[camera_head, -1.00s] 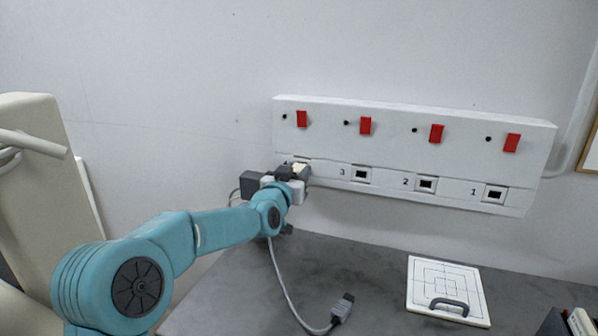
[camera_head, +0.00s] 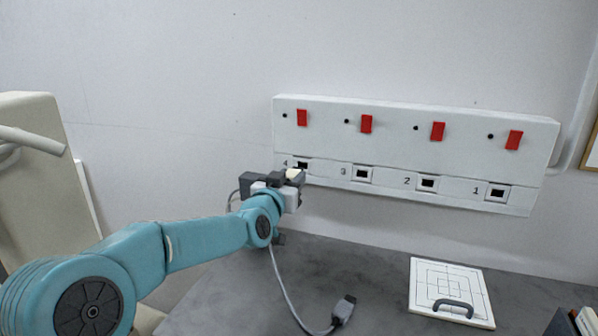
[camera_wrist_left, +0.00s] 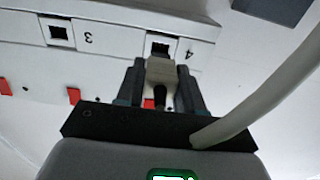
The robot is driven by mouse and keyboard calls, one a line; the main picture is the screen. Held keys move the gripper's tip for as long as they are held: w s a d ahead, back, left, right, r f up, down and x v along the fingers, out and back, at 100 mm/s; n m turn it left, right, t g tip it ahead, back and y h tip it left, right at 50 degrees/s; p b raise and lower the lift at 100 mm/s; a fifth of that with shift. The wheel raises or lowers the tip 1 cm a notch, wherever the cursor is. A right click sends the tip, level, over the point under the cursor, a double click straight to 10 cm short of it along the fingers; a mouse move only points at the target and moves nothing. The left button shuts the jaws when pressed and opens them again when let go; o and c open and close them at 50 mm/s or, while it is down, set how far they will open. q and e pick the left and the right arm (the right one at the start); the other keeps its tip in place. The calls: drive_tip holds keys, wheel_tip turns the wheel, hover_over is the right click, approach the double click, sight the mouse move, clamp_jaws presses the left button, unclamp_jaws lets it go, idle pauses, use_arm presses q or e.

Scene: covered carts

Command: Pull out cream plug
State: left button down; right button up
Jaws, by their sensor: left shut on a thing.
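The cream plug (camera_head: 294,174) is held between the fingers of my left gripper (camera_head: 288,180), just in front of and below socket 4 (camera_head: 302,165). The dark opening of socket 4 shows in the head view. In the left wrist view the cream plug (camera_wrist_left: 160,70) sits between the two dark fingers, with the opening of socket 4 (camera_wrist_left: 160,46) uncovered beyond it. My left gripper is shut on the plug. My right gripper is not in view.
The white wall panel (camera_head: 400,150) has red switches and sockets 3, 2 and 1, all empty. A grey cable (camera_head: 283,285) ends in a dark plug (camera_head: 343,309) on the grey table (camera_head: 375,270). A white board with a handle (camera_head: 450,290) lies at right.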

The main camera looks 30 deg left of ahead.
use_arm(q)
drive_tip(key=shift+s+d, duration=0.15)
drive_tip(key=shift+s, duration=0.4)
